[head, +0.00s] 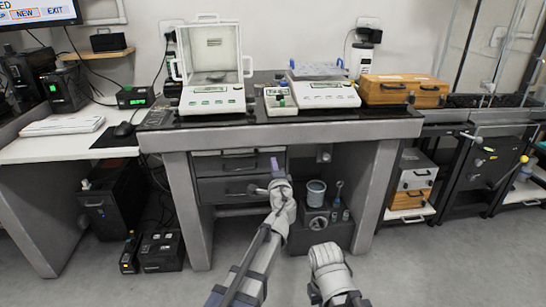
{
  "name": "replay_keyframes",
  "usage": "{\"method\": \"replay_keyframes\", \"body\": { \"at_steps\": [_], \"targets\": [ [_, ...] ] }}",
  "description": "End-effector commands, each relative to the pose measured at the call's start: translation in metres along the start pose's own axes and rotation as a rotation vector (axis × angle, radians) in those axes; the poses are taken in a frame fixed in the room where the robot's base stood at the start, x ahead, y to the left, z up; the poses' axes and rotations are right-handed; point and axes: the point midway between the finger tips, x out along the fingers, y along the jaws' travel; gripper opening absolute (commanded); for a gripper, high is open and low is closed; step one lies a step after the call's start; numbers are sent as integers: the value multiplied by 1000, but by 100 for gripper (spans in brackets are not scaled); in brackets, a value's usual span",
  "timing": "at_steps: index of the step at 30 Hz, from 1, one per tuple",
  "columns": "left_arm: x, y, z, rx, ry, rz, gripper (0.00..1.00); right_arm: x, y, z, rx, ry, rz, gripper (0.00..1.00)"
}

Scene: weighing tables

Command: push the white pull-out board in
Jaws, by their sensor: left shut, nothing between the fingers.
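A thin pale strip (224,152), which looks like the front edge of the white pull-out board, shows under the weighing table's top, above the grey drawers (238,188). How far it stands out I cannot tell. My left gripper (275,166) is shut and empty, raised in front of the right side of the drawers. Whether it touches anything is unclear. My right arm's end (326,256) is low, right of the left arm; its fingers cannot be made out.
Two balances (212,98) (322,94) and a wooden case (402,92) stand on the dark table top (240,121). The table's thick grey legs (187,210) flank the drawers. A dark unit with a grey-blue cup (316,192) stands right of the drawers.

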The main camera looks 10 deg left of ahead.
Motion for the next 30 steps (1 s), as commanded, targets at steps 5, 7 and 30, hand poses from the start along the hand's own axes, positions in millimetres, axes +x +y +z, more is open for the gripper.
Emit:
{"method": "replay_keyframes", "body": {
  "at_steps": [5,7,30],
  "targets": [
    [-36,0,1,0,2,0,0,0,0,0,0,0,0,0],
    [-44,0,0,0,2,0,0,0,0,0,0,0,0,0],
    [-143,98,65,-465,-440,484,0,-18,2,1,0,-1,1,0]
  ]
}}
